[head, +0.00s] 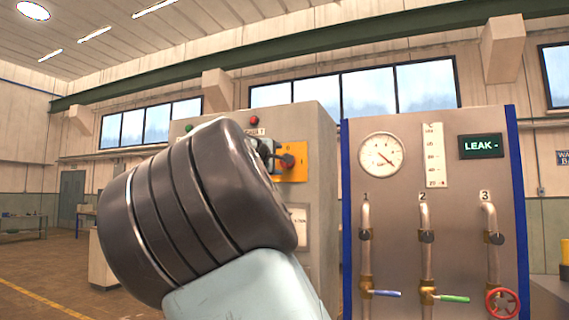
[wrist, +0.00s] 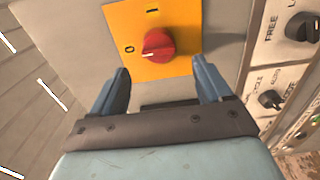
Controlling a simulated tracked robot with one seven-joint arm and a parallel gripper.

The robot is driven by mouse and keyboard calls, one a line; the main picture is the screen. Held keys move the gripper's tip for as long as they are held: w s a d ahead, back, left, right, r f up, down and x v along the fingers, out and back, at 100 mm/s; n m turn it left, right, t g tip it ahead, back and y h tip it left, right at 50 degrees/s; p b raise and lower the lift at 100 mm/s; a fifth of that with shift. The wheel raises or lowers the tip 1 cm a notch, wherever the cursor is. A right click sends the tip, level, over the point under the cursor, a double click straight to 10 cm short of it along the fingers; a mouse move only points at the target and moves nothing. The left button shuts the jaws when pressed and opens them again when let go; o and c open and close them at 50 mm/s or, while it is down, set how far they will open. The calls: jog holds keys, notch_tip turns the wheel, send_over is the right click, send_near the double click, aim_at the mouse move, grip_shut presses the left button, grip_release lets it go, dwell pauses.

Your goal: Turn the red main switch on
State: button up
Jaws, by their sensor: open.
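The red main switch (wrist: 158,45) is a round red knob on a yellow plate (wrist: 181,62) marked 0 and 1. In the wrist view the knob's white pointer mark is on its left side, toward the 0. In the head view the red switch (head: 287,161) shows on its yellow plate (head: 298,149), partly hidden by my gripper and arm. My gripper (wrist: 163,82) is open, with its two blue-grey fingers below and to either side of the knob in the wrist view. Nothing is between the fingers, and I cannot tell how far they are from the plate.
Other black knobs (wrist: 301,27) sit on a white panel at the right of the wrist view. In the head view, a gauge panel (head: 400,220) with valves stands right of the switch cabinet (head: 322,130). Open floor (head: 40,270) shows at the left.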

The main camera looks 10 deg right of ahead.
jog(key=x, duration=0.7)
dwell(0.3)
jog(key=shift+s, duration=0.1)
jog(key=c, duration=1)
